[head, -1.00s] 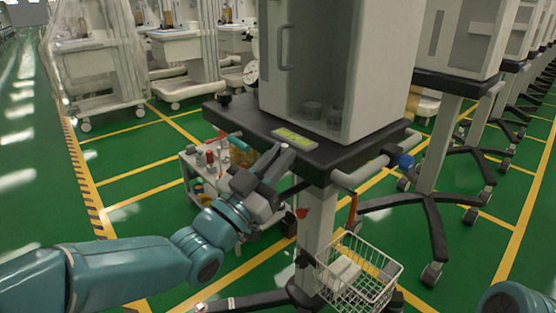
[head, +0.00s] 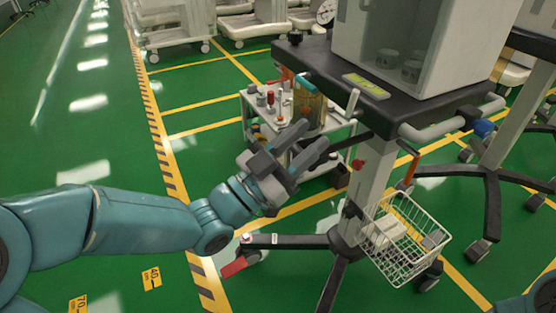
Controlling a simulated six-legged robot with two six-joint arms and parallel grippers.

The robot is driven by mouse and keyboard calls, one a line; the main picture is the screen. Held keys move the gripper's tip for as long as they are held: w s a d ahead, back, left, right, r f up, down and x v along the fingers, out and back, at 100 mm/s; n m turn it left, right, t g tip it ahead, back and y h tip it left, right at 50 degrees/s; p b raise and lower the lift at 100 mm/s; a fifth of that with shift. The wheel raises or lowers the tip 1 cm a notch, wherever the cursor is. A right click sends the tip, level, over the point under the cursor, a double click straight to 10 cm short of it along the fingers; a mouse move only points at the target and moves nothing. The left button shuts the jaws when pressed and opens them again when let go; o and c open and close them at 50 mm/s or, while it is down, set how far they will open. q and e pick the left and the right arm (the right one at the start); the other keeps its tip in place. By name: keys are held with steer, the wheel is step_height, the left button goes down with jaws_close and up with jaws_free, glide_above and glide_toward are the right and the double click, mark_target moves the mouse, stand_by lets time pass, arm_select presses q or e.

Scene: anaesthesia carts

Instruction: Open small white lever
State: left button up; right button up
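A small white lever (head: 352,104) sticks up at a tilt at the front left edge of the cart's dark top (head: 415,108), below the yellow-green label. My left gripper (head: 314,137) is to the lower left of the lever, apart from it in the picture. Its two grey fingers are spread and nothing shows between them. My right gripper is out of view; only a bit of my teal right arm shows at the lower right corner.
A white trolley (head: 257,138) with bottles and tools stands behind my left gripper. A wire basket (head: 398,240) hangs on the cart's column (head: 372,185). A grey rail (head: 450,130) runs along the cart's front. Green floor at the left is clear.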

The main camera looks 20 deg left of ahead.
arm_select(q)
steer(key=v, duration=0.6)
steer(key=shift+s+a, duration=0.15)
steer(key=shift+s, duration=0.1)
steer(key=shift+f, duration=0.15)
step_height(320, 180, down, 33)
steer(key=w+n+g+y, duration=0.3)
steer(key=n+g+y, duration=0.4)
steer(key=n+y, duration=0.1)
steer(key=s+f+n+g+y, duration=0.2)
steer(key=s+f+n+g, duration=0.2)
steer(key=s+f+g, duration=0.8)
steer(key=s+r+p, duration=0.3)
steer(key=r+p, duration=1.2)
steer(key=p, duration=0.2)
steer(key=s+r+t+p, duration=0.1)
steer(key=s+r+p, duration=0.2)
steer(key=r+p, duration=1.3)
steer(key=shift+d+r+p, duration=0.25)
steer(key=shift+d+p, duration=0.1)
steer(key=shift+p, duration=0.75)
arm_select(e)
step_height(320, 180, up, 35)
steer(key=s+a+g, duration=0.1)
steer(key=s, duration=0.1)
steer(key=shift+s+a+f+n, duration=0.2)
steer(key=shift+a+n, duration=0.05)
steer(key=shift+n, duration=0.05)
